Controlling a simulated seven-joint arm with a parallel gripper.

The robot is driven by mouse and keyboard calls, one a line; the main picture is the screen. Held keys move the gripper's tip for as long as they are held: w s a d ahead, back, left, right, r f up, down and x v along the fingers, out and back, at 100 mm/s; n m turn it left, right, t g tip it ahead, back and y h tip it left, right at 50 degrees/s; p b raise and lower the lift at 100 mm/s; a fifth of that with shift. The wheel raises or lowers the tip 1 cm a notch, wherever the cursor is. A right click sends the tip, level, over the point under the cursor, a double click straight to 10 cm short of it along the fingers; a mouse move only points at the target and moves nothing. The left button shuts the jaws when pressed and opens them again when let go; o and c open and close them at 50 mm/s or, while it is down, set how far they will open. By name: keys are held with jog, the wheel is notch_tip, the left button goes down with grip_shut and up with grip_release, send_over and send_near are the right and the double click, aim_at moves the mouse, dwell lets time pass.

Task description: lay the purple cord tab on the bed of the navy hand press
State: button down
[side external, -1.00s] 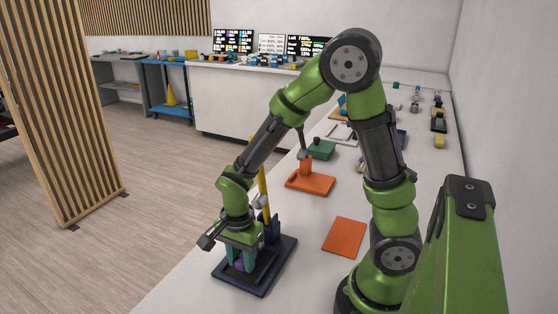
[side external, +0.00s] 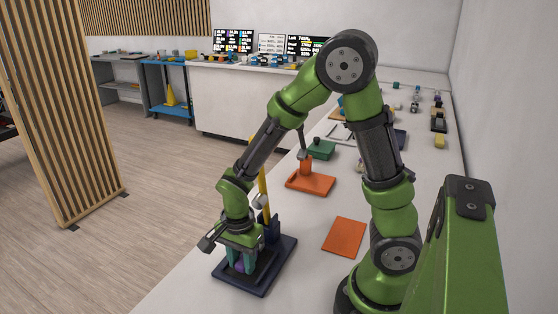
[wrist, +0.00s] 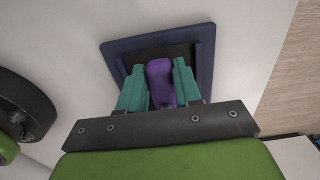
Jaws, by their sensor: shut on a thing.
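The purple cord tab (wrist: 160,80) is between the teal fingers of my gripper (wrist: 158,88) in the wrist view. My gripper is shut on it. In the side view the purple tab (side external: 240,266) shows low between the fingers (side external: 241,260), over the dark bed of the navy hand press (side external: 284,262). In the wrist view the press (wrist: 204,62) lies behind the tab, with its dark bed inside a navy rim. I cannot tell whether the tab touches the bed. The press has a navy upright and a yellow lever (side external: 263,190) just beyond my gripper.
An orange press (side external: 310,183) and a green one (side external: 321,150) stand farther along the white counter. A flat orange mat (side external: 344,236) lies right of the navy press. Small items line the wall side. The counter between the navy press and the mat is clear.

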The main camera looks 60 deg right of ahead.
jog(key=shift+f, duration=0.45)
jog(key=c, duration=0.7)
grip_release()
notch_tip(320, 180, up, 17)
